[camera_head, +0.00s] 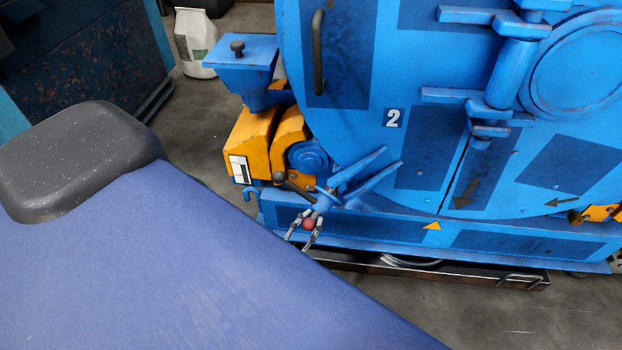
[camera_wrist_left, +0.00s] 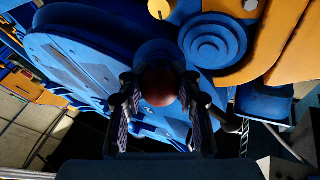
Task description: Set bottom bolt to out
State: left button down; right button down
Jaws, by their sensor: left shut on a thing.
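The bottom bolt (camera_head: 322,203) is at the lower left edge of the big blue drum door (camera_head: 420,100) in the head view. It is a blue fitting with a red ball knob (camera_head: 310,224) at its lower end. My left gripper (camera_head: 305,232) has its two fingers on either side of the knob and is shut on it. In the left wrist view the dark red knob (camera_wrist_left: 160,86) sits between the finger pads of the left gripper (camera_wrist_left: 160,108). My left wrist is hidden in the head view. My right gripper is in neither view.
A blue two-pronged bracket (camera_head: 365,172) and a dark lever (camera_head: 293,187) are close to the bolt. Orange housings (camera_head: 262,140) stand to its left. The machine's blue base (camera_head: 345,224) runs below. Bare floor shows in front of the machine.

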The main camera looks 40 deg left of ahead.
pick_arm(q)
jog(key=c, duration=1.3)
grip_release()
jog(key=shift+s+a+f, duration=0.25)
jog(key=shift+s+a, duration=0.05)
jog(key=o, duration=0.4)
jog(key=shift+w+d+r, duration=0.15)
jog(key=shift+d, duration=0.05)
jog(key=v, duration=1.2)
